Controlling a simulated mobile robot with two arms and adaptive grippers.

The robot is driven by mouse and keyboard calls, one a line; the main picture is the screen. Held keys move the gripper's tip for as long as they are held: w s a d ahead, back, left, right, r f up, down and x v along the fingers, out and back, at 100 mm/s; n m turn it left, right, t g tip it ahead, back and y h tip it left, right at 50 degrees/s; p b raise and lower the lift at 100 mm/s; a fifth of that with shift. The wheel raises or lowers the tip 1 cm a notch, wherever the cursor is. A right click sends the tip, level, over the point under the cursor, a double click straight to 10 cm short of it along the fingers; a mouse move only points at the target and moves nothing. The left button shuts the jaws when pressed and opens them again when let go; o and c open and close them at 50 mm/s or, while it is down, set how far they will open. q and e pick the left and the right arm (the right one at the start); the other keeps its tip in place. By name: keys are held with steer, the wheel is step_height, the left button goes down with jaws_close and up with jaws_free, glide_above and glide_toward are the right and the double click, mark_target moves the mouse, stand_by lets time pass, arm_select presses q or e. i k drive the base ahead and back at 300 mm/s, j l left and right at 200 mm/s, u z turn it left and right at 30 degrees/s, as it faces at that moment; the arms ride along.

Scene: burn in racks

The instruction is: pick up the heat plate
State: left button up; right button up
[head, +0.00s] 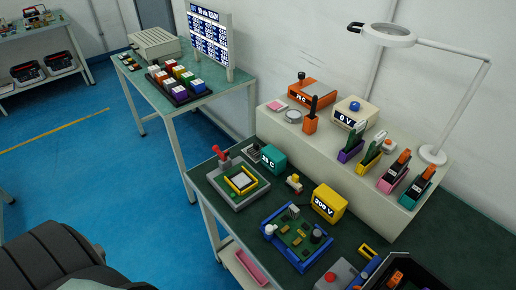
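I cannot tell for certain which thing is the heat plate. An orange box with a dark display (312,92) sits at the back of the cream raised shelf. A small round grey disc (293,116) lies in front of it. A grey fixture with a yellow square frame (240,181) and a red-knobbed lever stands on the near left of the green bench. Neither of my grippers is in view, and nothing is seen touching these things.
The cream shelf (272,132) also holds a white meter (354,113), colored holders and a lamp (432,155). On the bench stand a teal box (273,159), a yellow meter (329,203), a blue-framed circuit board (296,238) and a black bin (408,274). Blue floor is clear at left.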

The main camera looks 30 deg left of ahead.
mark_target(254, 150)
steer(key=j+z, duration=0.15)
steer(key=j, duration=0.3)
steer(key=k+j+z, duration=0.1)
steer(key=j, duration=0.35)
steer(key=k+j+z, duration=0.15)
steer(key=j, duration=0.3)
